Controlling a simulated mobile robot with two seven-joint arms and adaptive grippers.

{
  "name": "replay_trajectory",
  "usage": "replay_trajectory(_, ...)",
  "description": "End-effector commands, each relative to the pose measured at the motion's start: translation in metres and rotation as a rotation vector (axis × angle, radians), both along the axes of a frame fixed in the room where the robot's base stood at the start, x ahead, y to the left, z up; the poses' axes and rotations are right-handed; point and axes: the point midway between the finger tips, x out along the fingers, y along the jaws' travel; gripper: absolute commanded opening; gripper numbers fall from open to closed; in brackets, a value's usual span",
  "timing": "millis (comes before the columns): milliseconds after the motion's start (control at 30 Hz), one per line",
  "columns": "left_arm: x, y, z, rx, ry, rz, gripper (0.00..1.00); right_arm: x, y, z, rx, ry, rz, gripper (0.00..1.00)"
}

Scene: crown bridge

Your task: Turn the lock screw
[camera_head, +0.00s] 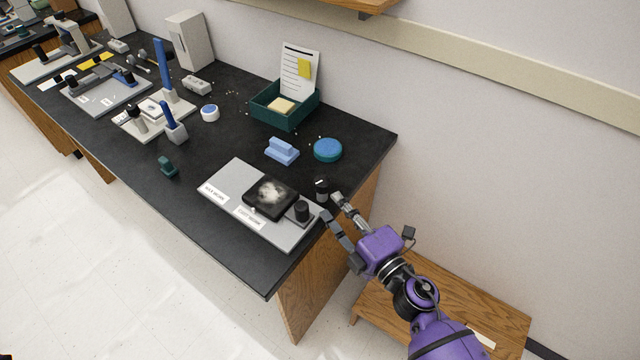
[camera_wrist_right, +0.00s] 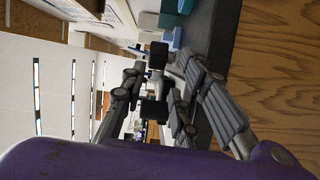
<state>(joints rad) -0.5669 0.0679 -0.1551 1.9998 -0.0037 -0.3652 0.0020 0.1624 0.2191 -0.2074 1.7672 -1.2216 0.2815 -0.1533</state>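A grey plate (camera_head: 225,187) with white labels lies near the right end of the black counter. It carries a black pad (camera_head: 270,196) with a pale smear and an upright black knob (camera_head: 302,210) on a small block at its right end. A second black knob (camera_head: 321,187) stands just behind that end. I cannot tell which knob is the lock screw. My right gripper (camera_head: 331,206) is open and points at the knobs from the right, its fingers spread and empty. In the right wrist view two dark knob-like shapes (camera_wrist_right: 158,52) show between the fingers.
A blue block (camera_head: 281,150), a round blue tin (camera_head: 327,150) and a green box (camera_head: 284,108) stand behind the plate. More tools stand farther left. The counter's right edge (camera_head: 335,235) is beside my right gripper, with a low wooden bench (camera_head: 490,305) below.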

Motion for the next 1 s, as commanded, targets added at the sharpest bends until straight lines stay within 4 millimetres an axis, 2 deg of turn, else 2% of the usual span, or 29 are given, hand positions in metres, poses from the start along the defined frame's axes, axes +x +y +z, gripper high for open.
replay_trajectory(267,0.006,0.002,0.006,0.004,-0.014,-0.003,0.40,0.030,0.026,0.006,-0.044,-0.037,0.033,0.28)
replay_trajectory(500,0.001,0.004,0.004,0.009,-0.004,-0.008,0.40,0.060,0.044,0.004,-0.043,-0.034,0.030,0.28)
replay_trajectory(667,-0.006,0.005,-0.001,0.010,0.012,-0.005,0.40,0.068,0.050,0.004,-0.044,-0.032,0.029,0.28)
replay_trajectory(933,-0.009,0.004,-0.002,0.009,0.018,-0.005,0.40,0.069,0.051,0.003,-0.044,-0.032,0.029,0.28)
replay_trajectory(1000,-0.008,0.004,-0.001,0.008,0.015,-0.005,0.40,0.069,0.050,0.003,-0.044,-0.032,0.029,0.19)
